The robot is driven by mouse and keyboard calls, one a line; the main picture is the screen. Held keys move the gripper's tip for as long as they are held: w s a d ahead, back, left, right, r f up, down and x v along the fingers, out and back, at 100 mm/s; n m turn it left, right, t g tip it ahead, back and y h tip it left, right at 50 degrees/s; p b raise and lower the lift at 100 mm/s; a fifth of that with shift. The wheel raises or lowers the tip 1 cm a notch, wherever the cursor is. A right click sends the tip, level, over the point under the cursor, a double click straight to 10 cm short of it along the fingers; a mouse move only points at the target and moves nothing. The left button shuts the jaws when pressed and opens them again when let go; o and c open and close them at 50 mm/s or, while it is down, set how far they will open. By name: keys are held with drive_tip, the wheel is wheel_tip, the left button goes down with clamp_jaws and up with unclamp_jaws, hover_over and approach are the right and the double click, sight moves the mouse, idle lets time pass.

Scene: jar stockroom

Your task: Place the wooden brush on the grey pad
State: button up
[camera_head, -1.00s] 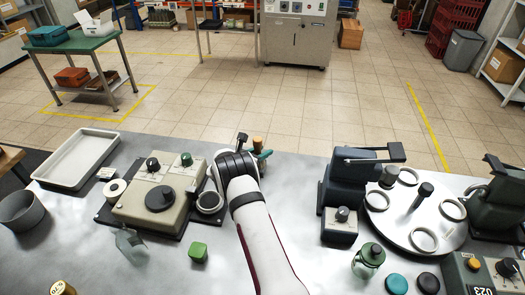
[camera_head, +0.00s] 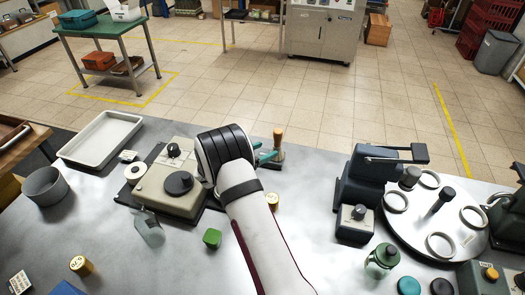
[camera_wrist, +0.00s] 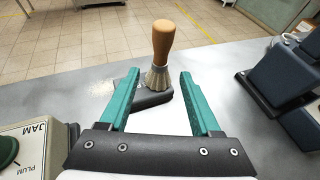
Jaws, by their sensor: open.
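The wooden brush (camera_wrist: 162,45) stands upright, bristles down, on a low dark grey base (camera_wrist: 150,98) in the wrist view. I cannot tell whether this base is the grey pad. In the head view the brush (camera_head: 278,138) stands just right of my wrist, near the table's far edge. My gripper (camera_wrist: 159,75) is open, its green fingers pointing at the brush. The brush shows between and beyond the fingertips, with nothing held. In the head view my wrist hides most of the gripper; only some green finger (camera_head: 264,156) shows.
A beige jam machine (camera_head: 172,188) stands close on the left, also in the wrist view (camera_wrist: 30,150). A dark press (camera_head: 368,180) and a round turntable (camera_head: 435,220) stand right. A white tray (camera_head: 100,140) is far left.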

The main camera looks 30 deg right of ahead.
drive_tip(key=s+a+r+m+g+y, duration=0.2)
drive_tip(key=s+r+m+g, duration=0.1)
drive_tip(key=s+r+m, duration=0.5)
drive_tip(key=s+a+r+m+g+y, duration=0.1)
drive_tip(key=s+a+r+m+g, duration=0.2)
drive_tip(key=s+m, duration=0.5)
drive_tip(key=s+a+r+m+y, duration=0.2)
drive_tip(key=s+a+m+y, duration=0.9)
drive_tip(key=s+a, duration=0.8)
drive_tip(key=s+m, duration=0.1)
drive_tip(key=s, duration=0.3)
drive_tip(key=shift+a+t, duration=0.25)
drive_tip(key=shift+t, duration=0.05)
